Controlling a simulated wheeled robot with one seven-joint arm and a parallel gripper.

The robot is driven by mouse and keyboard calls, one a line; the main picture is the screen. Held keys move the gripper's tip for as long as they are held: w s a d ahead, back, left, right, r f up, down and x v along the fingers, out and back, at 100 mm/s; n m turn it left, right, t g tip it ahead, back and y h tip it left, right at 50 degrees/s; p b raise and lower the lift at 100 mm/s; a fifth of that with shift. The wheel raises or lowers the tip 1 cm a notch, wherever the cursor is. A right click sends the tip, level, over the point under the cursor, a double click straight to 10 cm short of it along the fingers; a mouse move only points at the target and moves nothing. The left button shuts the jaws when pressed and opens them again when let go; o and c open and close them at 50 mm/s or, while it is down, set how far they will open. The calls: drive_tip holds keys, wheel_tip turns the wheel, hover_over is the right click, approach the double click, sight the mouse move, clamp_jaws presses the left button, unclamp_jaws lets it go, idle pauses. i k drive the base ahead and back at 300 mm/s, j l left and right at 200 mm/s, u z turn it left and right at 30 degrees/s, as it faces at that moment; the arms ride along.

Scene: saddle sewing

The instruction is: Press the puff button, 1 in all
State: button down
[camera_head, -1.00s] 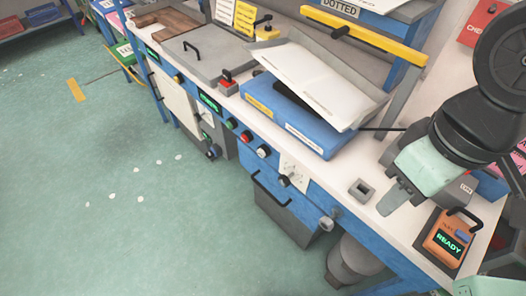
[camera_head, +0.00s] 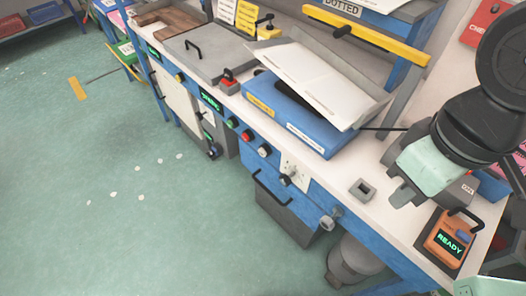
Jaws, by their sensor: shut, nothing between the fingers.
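An orange box (camera_head: 437,257) with a black handle and a lit "READY" display stands near the right end of the white bench top. A small blue button (camera_head: 463,237) sits on its upper face, below the handle; the lettering beside it is too small to read surely. My gripper (camera_head: 402,198) is shut and empty. It hangs over the bench to the left of and behind the orange box, apart from the button.
A small grey block with a hole (camera_head: 362,190) stands left of my gripper. A blue case (camera_head: 300,125) lies under a tilted pale sheet (camera_head: 315,85) farther left. Several knobs line the bench front. A yellow bar (camera_head: 365,35) runs above. The floor at left is mostly clear.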

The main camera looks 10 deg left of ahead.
sight(262, 153)
drive_tip(key=j+z, duration=0.15)
drive_tip(key=j, duration=0.25)
drive_tip(key=k+j+z, duration=0.15)
drive_tip(key=j, duration=0.25)
drive_tip(key=j+z, duration=0.2)
drive_tip(key=j, duration=0.25)
drive_tip(key=k+j+z, duration=0.15)
drive_tip(key=j, duration=0.2)
drive_tip(key=k+j+z, duration=0.15)
drive_tip(key=j, duration=0.25)
drive_tip(key=k+j+z, duration=0.15)
drive_tip(key=j, duration=0.2)
drive_tip(key=k+j+z, duration=0.2)
drive_tip(key=j, duration=0.15)
